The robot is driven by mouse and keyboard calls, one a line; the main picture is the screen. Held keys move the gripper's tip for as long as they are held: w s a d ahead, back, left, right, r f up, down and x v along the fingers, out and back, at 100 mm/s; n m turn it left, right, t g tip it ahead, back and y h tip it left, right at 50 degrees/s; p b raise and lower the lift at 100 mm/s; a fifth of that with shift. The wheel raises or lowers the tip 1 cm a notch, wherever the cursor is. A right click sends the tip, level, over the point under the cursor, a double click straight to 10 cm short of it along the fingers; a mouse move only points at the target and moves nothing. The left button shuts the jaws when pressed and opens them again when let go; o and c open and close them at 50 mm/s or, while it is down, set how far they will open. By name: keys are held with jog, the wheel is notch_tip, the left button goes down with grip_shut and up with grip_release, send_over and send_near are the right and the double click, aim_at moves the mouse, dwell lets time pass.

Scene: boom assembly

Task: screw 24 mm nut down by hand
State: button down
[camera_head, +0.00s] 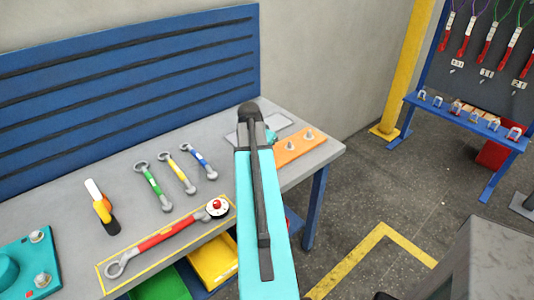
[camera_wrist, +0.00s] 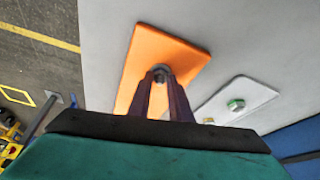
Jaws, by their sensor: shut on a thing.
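An orange plate (camera_wrist: 178,50) lies on the workbench; it also shows in the head view (camera_head: 287,157) with two grey metal pieces standing on it. In the wrist view my gripper (camera_wrist: 160,76) points down at this plate. Its dark fingers are closed around a small grey metal nut (camera_wrist: 159,69) over the plate. Whether the nut is seated on a stud cannot be told, as the fingers hide its lower part. In the head view my arm covers most of the gripper.
A pale plate (camera_wrist: 262,95) with a green nut (camera_wrist: 236,104) lies beside the orange plate. Green, yellow and blue-handled wrenches (camera_head: 176,172) and a red-handled torque wrench (camera_head: 165,236) lie on the grey bench (camera_head: 135,222). A teal block (camera_head: 25,262) is at the left.

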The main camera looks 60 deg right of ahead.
jog(key=shift+w+m+g, duration=0.15)
jog(key=shift+m+g, duration=0.45)
jog(key=shift+m, duration=1)
jog(key=c, duration=1.8)
grip_release()
jog(key=shift+n+t, duration=0.3)
jog(key=shift+n, duration=0.5)
jog(key=shift+s+n+t+p, duration=0.15)
jog(key=shift+n+t, duration=0.3)
jog(key=shift+n, duration=0.7)
jog(key=shift+s+n+t+p, duration=0.15)
jog(key=shift+n+t, duration=0.3)
jog(key=shift+n, duration=0.7)
jog(key=shift+s+d+n+t+y+p, duration=0.1)
jog(key=shift+n+t+y+p, duration=0.3)
jog(key=shift+n, duration=1.05)
jog(key=shift+s+n+t+y, duration=0.15)
jog(key=shift+n+t, duration=0.45)
jog(key=shift+n, duration=0.85)
jog(key=shift+w, duration=0.1)
